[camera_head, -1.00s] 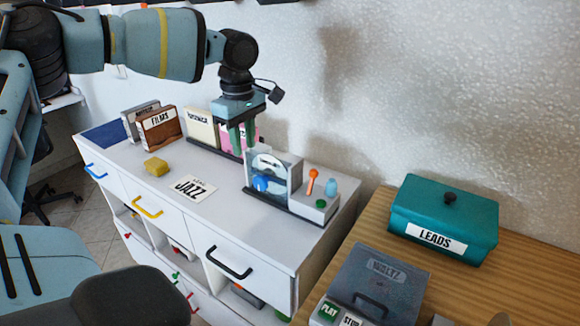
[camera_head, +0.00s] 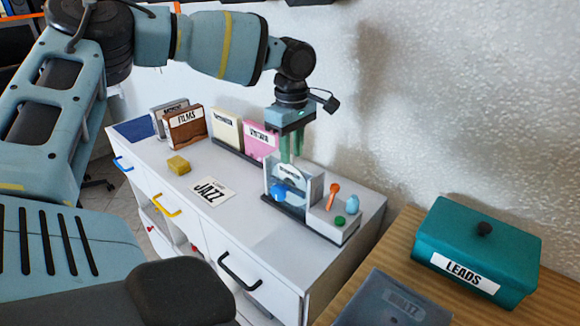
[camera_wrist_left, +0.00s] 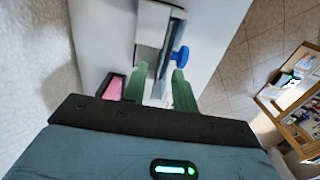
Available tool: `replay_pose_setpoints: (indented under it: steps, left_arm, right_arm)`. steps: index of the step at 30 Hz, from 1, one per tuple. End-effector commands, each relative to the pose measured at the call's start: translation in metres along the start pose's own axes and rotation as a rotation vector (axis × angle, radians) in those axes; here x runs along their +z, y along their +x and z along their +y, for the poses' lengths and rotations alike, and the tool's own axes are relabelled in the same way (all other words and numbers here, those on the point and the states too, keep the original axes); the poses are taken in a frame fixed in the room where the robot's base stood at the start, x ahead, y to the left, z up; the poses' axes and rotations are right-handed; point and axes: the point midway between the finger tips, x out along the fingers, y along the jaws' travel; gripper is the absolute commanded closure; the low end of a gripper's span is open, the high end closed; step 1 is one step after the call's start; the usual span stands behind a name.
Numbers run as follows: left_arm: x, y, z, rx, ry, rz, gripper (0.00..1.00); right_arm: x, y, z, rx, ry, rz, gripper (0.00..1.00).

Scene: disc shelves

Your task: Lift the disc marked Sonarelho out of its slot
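A disc with a pale label (camera_head: 291,173) stands upright in a clear-sided holder (camera_head: 314,190) with a blue knob, on the white cabinet. The label is too small to read, so I cannot confirm it says Sonarelho. My left gripper (camera_head: 291,157) points down just above the disc, at the holder's top edge. In the left wrist view its green fingers (camera_wrist_left: 158,82) are apart, with the grey holder (camera_wrist_left: 152,25) and blue knob (camera_wrist_left: 180,55) beyond them. I cannot tell whether the fingers touch the disc. My right gripper is not in view.
Pink (camera_head: 261,142) and cream (camera_head: 226,128) cases stand left of the holder. An orange lever (camera_head: 333,192) and a light blue knob (camera_head: 352,203) are at its right. A JAZZ card (camera_head: 209,190) and yellow block (camera_head: 178,165) lie in front. A teal LEADS box (camera_head: 478,250) is on the wooden table.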

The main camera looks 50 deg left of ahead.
Motion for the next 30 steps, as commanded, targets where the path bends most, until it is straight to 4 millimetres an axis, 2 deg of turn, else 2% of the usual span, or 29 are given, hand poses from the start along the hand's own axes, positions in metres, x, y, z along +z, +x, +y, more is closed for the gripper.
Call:
replay_pose_setpoints:
  steps: [9, 18, 25, 30]
  left_arm:
    - [-0.004, 0.041, -0.003, -0.002, 0.0, 0.001, 0.72]
    - [-0.004, 0.046, -0.002, -0.001, 0.0, 0.001, 0.72]
    - [-0.004, 0.045, -0.002, -0.001, 0.0, 0.001, 1.0]
    - [-0.004, 0.045, -0.002, 0.0, 0.0, 0.001, 1.0]
  right_arm:
    - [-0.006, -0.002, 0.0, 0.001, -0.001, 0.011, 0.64]
    - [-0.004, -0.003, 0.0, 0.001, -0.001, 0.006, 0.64]
    - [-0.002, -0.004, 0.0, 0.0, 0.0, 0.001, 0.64]
    - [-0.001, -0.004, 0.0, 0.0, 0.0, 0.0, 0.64]
